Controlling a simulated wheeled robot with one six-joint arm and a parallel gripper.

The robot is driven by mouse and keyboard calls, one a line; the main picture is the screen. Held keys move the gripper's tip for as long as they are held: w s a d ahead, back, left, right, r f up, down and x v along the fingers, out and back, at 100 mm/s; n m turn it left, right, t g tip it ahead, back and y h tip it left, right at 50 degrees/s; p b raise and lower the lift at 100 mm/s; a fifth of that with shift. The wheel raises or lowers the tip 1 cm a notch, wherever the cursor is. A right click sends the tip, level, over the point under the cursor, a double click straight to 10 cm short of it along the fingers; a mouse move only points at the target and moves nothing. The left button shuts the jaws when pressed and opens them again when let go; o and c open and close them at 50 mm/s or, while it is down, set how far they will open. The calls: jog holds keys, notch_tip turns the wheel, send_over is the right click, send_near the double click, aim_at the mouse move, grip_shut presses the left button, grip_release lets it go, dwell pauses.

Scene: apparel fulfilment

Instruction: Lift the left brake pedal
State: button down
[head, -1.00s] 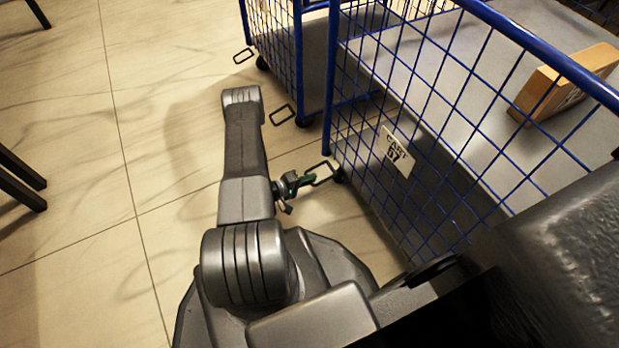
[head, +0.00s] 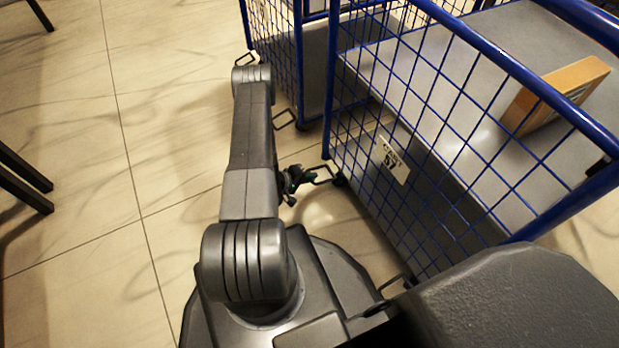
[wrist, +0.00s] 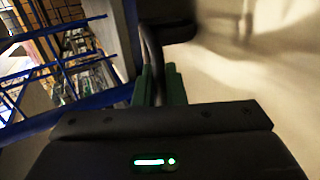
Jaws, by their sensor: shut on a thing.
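The left brake pedal (head: 324,174) is a dark wire loop at the lower left corner of the nearer blue mesh cart (head: 420,215). My gripper (head: 297,180) is at the loop's left end, low over the floor, and is shut on it. In the wrist view, a dark bar of the pedal (wrist: 152,48) runs up from between the green fingers of my gripper (wrist: 160,84). The exact grip is dark and partly hidden. Another pedal loop (head: 394,284) shows at the same cart's near end, beside my base.
A second blue cart (head: 275,45) stands behind, with pedal loops (head: 284,120) sticking out left near my arm. The nearer cart carries a cardboard box (head: 556,95) and a white label (head: 393,160). Black furniture legs (head: 25,182) stand at the left. Tiled floor between is clear.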

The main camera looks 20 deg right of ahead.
jog(key=shift+r, duration=0.1)
jog(key=c, duration=1.6)
grip_release()
jog(key=shift+o, duration=0.2)
jog(key=p+v, duration=0.3)
jog(key=v, duration=1)
jog(key=shift+a+p, duration=0.3)
jog(key=shift+s+d, duration=0.1)
jog(key=shift+b+x, duration=1.85)
jog(key=shift+x, duration=4.9)
jog(key=shift+r, duration=0.1)
